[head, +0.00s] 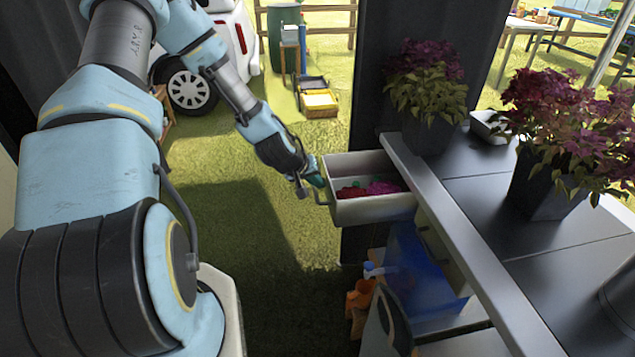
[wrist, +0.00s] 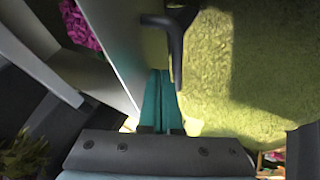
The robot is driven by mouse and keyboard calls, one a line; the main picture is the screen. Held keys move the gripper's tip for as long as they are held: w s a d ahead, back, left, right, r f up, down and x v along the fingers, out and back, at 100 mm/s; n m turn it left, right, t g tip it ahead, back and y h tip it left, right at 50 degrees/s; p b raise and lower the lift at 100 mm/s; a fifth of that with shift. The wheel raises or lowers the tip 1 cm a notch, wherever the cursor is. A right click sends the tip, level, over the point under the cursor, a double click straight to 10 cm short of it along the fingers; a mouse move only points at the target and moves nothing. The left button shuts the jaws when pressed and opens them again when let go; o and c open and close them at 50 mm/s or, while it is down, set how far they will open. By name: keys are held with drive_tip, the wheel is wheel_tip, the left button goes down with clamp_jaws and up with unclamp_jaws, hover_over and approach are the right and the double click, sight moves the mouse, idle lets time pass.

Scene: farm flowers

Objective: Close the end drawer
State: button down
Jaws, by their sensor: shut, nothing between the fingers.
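The end drawer (head: 372,208) is pulled out from under the far end of the dark counter. It is a white open-topped box with red and magenta things inside. A dark handle (wrist: 172,30) sticks out from its front face. My gripper (head: 317,180) is at the drawer's front, close beside the handle. In the wrist view the teal fingers (wrist: 161,100) lie together with nothing between them, along the drawer's front panel (wrist: 112,35). I cannot tell whether they touch the panel or the handle.
The counter (head: 485,200) holds potted purple plants (head: 428,85) and a small white dish (head: 490,127). The grass (head: 240,215) left of the drawer is clear. A white vehicle stands behind my arm.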

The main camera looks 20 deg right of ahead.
drive_tip(key=d+b, duration=0.1)
drive_tip(key=d, duration=0.5)
drive_tip(key=s+d, duration=0.1)
drive_tip(key=d, duration=0.5)
drive_tip(key=s+d+b, duration=0.1)
drive_tip(key=d, duration=0.5)
drive_tip(key=shift+s+b, duration=0.1)
drive_tip(key=shift+b, duration=0.2)
